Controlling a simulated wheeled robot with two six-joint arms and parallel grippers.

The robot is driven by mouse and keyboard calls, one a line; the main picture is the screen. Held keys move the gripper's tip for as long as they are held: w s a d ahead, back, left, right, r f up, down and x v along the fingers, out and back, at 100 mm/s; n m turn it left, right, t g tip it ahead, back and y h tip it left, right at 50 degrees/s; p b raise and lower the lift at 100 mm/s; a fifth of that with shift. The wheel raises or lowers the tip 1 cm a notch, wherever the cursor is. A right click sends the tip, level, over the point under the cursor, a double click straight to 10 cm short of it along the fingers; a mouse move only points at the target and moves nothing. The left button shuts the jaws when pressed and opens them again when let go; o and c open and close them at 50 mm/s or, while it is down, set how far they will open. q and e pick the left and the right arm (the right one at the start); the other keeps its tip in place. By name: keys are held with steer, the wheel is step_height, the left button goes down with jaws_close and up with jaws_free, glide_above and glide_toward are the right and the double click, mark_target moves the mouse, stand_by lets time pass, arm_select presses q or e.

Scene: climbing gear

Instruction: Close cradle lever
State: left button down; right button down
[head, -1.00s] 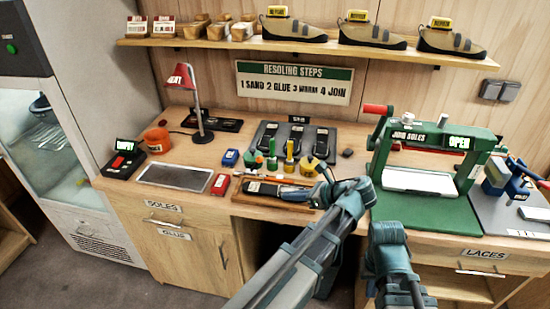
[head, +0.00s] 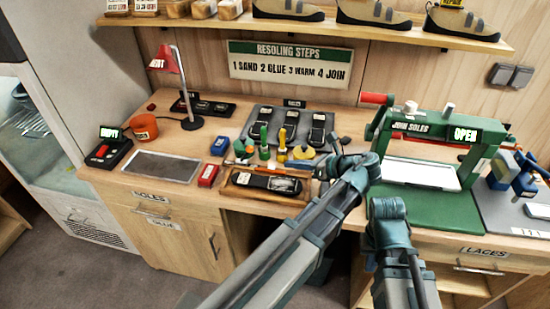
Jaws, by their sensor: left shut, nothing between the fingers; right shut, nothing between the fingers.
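The green sole press (head: 440,150), marked JOIN SOLES, stands at the right of the bench. Its sign (head: 466,135) reads OPEN. A lever with a red grip (head: 374,98) sticks out at its upper left. A white pad (head: 422,174) lies in the press bed. My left gripper (head: 328,166) is shut and empty, left of the press near the wooden tray's right end. My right gripper (head: 388,209) is shut and empty, low in front of the press's left side; its fingertips are hard to make out. Both are apart from the lever.
A wooden tray (head: 238,192) holds a dark sole. Bottles and a brush stand behind it, before a dark mat (head: 262,119) with several soles. A red lamp (head: 165,60), orange pot (head: 144,127) and grey plate (head: 161,166) are left. A shelf (head: 200,20) runs above.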

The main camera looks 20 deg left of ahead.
arm_select(q)
steer(key=b, duration=0.4)
glide_toward(246, 154)
steer(key=f, duration=0.3)
steer(key=shift+a+f, duration=0.2)
steer(key=shift+f, duration=0.1)
steer(key=shift+w+a+r+p, duration=0.2)
steer(key=shift+a+r+p, duration=0.2)
steer(key=shift+a+p, duration=0.1)
steer(key=shift+w+a+r+p, duration=0.15)
steer(key=shift+a+r+p, duration=0.2)
steer(key=shift+a, duration=0.1)
steer(key=shift+w+a+r, duration=0.15)
steer(key=shift+a, duration=0.45)
